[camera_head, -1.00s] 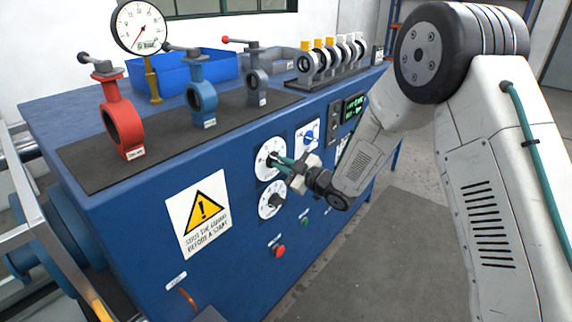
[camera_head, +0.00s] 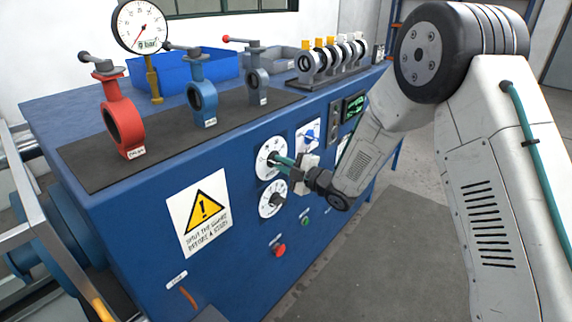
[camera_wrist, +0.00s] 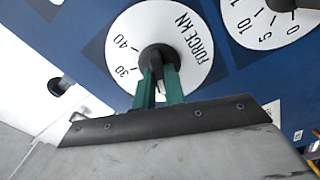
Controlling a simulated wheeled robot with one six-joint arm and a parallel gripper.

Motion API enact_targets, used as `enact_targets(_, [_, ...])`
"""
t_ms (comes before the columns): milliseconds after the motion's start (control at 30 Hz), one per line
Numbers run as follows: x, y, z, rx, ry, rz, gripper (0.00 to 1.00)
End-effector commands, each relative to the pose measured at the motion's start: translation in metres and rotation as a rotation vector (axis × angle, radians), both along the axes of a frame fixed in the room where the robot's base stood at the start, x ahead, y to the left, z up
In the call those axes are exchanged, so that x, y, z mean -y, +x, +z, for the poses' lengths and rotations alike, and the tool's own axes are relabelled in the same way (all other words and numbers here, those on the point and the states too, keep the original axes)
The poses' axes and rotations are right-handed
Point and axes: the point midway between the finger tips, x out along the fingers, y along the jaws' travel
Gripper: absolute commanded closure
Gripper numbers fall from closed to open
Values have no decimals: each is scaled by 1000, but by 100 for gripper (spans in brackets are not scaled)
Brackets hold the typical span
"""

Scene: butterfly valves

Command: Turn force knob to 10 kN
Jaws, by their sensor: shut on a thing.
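The force knob (camera_wrist: 157,57) is dark and sits in the middle of a round white dial marked FORCE KN (camera_wrist: 190,35) in the wrist view. The figures 30 and 40 show on this dial; its other figures and the knob's pointer cannot be made out. In the head view it is the upper white dial (camera_head: 268,150) on the blue bench front. My gripper (camera_wrist: 158,78) has green fingers shut on the knob, one on each side. In the head view my gripper (camera_head: 278,161) reaches this dial from the right and hides part of it.
A second white dial (camera_head: 267,208) with a dark knob is close below. A red button (camera_head: 279,250) and a green button (camera_head: 305,222) are lower down. A small dial with a blue knob (camera_head: 310,136) is at upper right. Valves stand on the bench's dark mat (camera_head: 175,140).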

Motion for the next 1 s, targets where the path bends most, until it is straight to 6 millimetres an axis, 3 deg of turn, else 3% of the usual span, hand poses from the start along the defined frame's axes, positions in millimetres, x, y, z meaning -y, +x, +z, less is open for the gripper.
enact_targets(433, [-3, -1, 1, 10, -5, 7, 100])
enact_targets(467, [-3, -1, 1, 10, -5, 7, 83])
enact_targets(533, [-2, -1, 1, 9, -6, 6, 66])
enact_targets(833, [3, 0, 0, 7, -5, -1, 66])
enact_targets(1000, [19, -13, 0, 6, -6, -2, 66])
